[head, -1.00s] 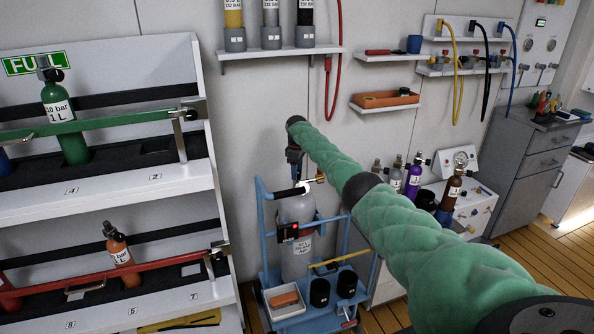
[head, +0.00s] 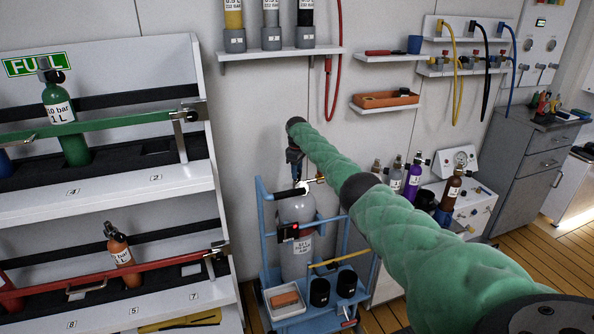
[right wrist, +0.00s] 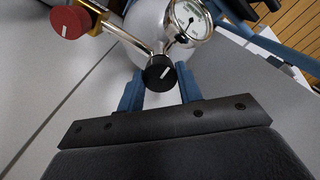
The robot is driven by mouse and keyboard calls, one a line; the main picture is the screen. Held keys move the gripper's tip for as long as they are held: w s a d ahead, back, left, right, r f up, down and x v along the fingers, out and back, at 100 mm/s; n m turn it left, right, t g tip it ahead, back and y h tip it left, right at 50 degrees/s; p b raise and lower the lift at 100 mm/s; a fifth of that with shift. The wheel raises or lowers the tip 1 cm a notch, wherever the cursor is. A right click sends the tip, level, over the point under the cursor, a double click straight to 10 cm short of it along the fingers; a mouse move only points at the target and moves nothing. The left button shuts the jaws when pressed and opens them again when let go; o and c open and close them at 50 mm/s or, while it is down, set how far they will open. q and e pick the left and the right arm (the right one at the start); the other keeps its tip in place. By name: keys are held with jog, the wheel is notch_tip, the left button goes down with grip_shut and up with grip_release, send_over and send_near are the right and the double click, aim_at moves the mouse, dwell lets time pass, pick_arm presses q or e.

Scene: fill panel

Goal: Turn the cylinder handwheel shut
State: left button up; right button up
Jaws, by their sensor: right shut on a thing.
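The grey cylinder (head: 296,240) stands upright on a blue trolley (head: 263,235). The black cylinder handwheel (right wrist: 160,73) with a white mark shows in the right wrist view, on a metal valve stem above the cylinder top. My right gripper (right wrist: 160,90) is shut on this handwheel, one blue finger on each side. In the head view my right gripper (head: 297,178) reaches down onto the valve from above, and the handwheel is too small to make out there. A pressure gauge (right wrist: 190,20) and a red knob (right wrist: 70,22) sit on the same fitting. My left gripper is not in view.
A shelf rack (head: 150,185) with small cylinders stands at the left. Wall shelves (head: 280,52) hang behind the trolley. A white panel unit (head: 470,205) and several small bottles stand right of it, partly behind my right arm.

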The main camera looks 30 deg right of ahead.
jog(key=m+p, duration=0.2)
jog(key=m, duration=0.1)
jog(key=shift+r, duration=0.15)
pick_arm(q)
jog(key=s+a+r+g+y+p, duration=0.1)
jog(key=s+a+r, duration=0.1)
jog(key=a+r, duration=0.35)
pick_arm(e)
jog(key=m, duration=0.3)
jog(key=m+p, duration=0.3)
jog(key=m, duration=0.9)
jog(key=shift+m+p, duration=0.3)
jog(key=shift+p, duration=0.05)
jog(key=m, duration=0.3)
jog(key=shift+m, duration=0.4)
jog(key=m, duration=0.3)
jog(key=shift+w+m, duration=0.1)
jog(key=shift+m, duration=0.2)
jog(key=m, duration=0.6)
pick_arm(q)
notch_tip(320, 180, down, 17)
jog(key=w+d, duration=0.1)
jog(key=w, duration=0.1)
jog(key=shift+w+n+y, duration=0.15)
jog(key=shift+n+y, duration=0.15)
pick_arm(e)
jog(key=shift+m, duration=2.1)
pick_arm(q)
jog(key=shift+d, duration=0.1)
